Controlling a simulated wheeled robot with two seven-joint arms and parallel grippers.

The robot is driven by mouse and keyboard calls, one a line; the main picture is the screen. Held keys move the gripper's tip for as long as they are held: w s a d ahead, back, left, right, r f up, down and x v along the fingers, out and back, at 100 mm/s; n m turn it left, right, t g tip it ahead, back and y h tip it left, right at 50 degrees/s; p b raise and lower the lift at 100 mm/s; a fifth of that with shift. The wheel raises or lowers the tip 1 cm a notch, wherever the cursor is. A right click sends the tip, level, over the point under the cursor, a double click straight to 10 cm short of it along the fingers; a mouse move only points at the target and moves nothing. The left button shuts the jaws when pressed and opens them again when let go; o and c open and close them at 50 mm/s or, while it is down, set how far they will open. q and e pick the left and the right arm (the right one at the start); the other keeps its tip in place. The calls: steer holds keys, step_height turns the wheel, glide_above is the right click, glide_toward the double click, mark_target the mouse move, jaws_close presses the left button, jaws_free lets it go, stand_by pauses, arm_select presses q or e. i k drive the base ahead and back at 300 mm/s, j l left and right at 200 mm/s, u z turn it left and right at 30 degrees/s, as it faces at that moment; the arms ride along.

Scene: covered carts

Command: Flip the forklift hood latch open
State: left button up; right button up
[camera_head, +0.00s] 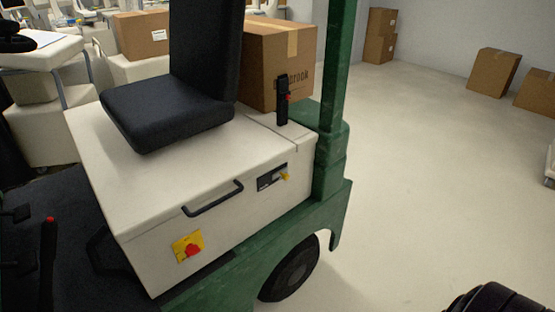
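The forklift's white hood (150,190) carries a black seat and has a black bar handle (213,198) on its side edge. The hood lies down flat. A black ribbed part, probably of my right arm or gripper (495,300), shows at the bottom right corner, well apart from the forklift; its fingers cannot be made out. My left gripper is out of view.
A yellow plate with a red knob (188,246) is low on the hood side. A black lever with a red button (283,100) stands behind the hood. A green post (338,90) rises at the forklift's right. Cardboard boxes (493,72) line the wall.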

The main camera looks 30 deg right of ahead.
mark_target(282, 172)
steer(key=z, duration=1.05)
